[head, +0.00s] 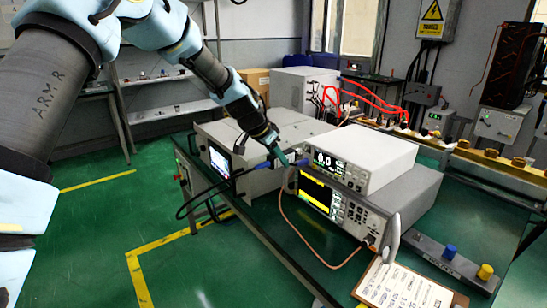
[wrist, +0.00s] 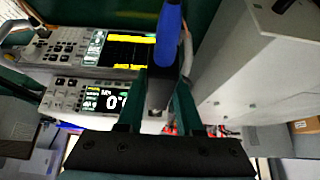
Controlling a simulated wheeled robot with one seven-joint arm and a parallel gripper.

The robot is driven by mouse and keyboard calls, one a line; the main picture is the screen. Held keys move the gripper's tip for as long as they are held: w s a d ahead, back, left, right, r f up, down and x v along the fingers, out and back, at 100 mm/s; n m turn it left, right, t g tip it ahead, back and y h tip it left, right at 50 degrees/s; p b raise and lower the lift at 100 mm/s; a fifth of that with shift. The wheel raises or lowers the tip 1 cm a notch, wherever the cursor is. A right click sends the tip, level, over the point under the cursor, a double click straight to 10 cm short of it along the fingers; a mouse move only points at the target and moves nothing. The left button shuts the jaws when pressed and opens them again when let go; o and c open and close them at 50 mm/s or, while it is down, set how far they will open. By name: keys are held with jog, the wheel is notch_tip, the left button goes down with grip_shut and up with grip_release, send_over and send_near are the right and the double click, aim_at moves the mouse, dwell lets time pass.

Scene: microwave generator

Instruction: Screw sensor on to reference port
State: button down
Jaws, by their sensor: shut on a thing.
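My gripper (head: 283,158) is in front of the left side of the stacked instruments. In the wrist view, my gripper (wrist: 163,92) is shut on a sensor with a blue body (wrist: 168,35) that extends past the fingers toward the top of the picture. In the head view, blue parts (head: 263,164) show beside the fingertips, close to the white meter (head: 385,160) that reads 0.0. The meter's display also shows in the wrist view (wrist: 105,101). The reference port cannot be made out, and I cannot tell whether the sensor touches it.
Below the meter is a larger grey instrument (head: 412,195) with a yellow-banded screen. A grey box (head: 262,148) stands to its left. A clipboard (head: 405,287) lies front right. The green floor at left is open.

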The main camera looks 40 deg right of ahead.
aim_at(285, 152)
jog(key=shift+s+d+p, duration=0.1)
jog(key=shift+d+p, duration=0.3)
jog(key=shift+d, duration=0.7)
jog(key=shift+r+b, duration=0.15)
jog(key=shift+b, duration=0.35)
dwell(1.5)
jog(key=shift+d, duration=0.45)
jog(key=shift+c, duration=2.4)
grip_release()
jog(key=shift+a, duration=0.1)
jog(key=b+v, duration=0.3)
jog(key=v, duration=0.7)
jog(key=shift+a+r, duration=0.15)
jog(key=shift+r, duration=0.2)
